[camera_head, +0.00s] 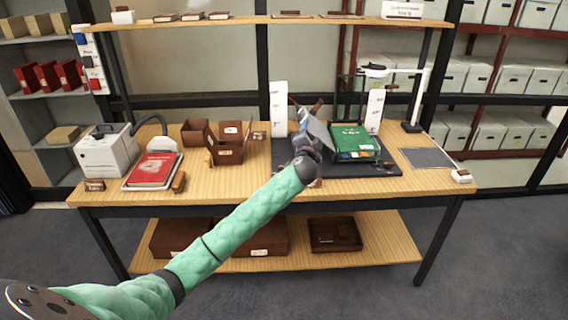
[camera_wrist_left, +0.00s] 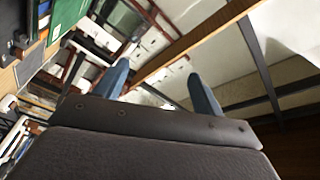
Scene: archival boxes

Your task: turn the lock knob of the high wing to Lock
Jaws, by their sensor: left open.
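The green book (camera_head: 352,139) lies on a stand on the dark mat (camera_head: 400,180). Beside it, a grey-blue tilted panel (camera_head: 319,131) rises at its left; it may be the high wing. I cannot make out the lock knob or its marking, and my arm hides part of this area. My left gripper (camera_head: 305,110) is at the left side of the panel, small and partly hidden by my wrist. In the left wrist view its two blue fingers (camera_wrist_left: 160,88) stand wide apart with nothing between them. A green surface (camera_wrist_left: 66,16) shows at the upper left there. My right gripper is not in view.
White upright boards (camera_head: 278,110) and (camera_head: 375,110) stand near the mat. Brown boxes (camera_head: 228,152), a red book (camera_head: 153,170) and a white machine (camera_head: 107,150) sit left. A grey plate (camera_head: 427,158) lies right. A shelf (camera_head: 270,19) runs above.

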